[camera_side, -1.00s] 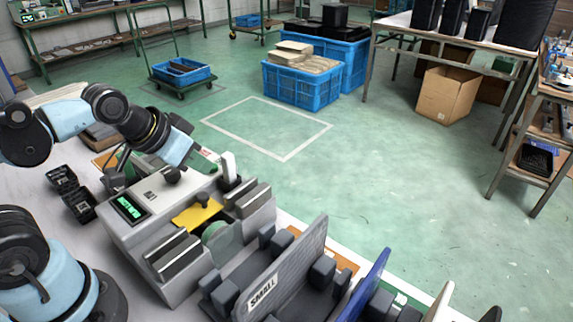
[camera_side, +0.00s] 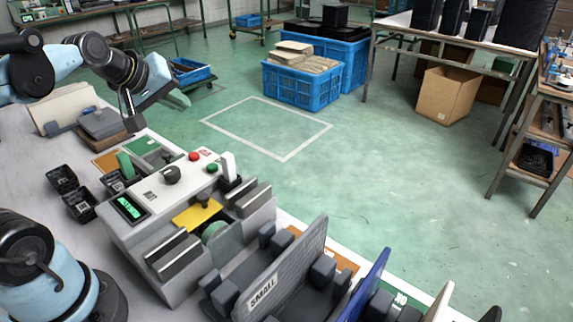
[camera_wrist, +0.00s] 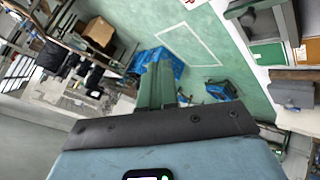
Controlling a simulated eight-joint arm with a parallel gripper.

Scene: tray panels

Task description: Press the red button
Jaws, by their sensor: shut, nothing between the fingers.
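The red button (camera_side: 194,156) is a small round cap on top of the grey machine (camera_side: 160,205), near its far edge. A green button (camera_side: 212,168) sits just to its right and a black knob (camera_side: 172,175) nearer the display. My gripper (camera_side: 184,99) hangs above and behind the machine, clear of the red button and touching nothing. In the wrist view its two greenish fingers (camera_wrist: 158,86) are together with nothing between them. The red button is not visible in the wrist view.
The machine has a green-lit display (camera_side: 130,207) and a yellow plate (camera_side: 197,215). A grey panel labelled SMALL (camera_side: 280,275) stands at its right. Small black boxes (camera_side: 72,195) lie left of it. Blue crates (camera_side: 300,84) stand on the floor beyond. Space above the buttons is clear.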

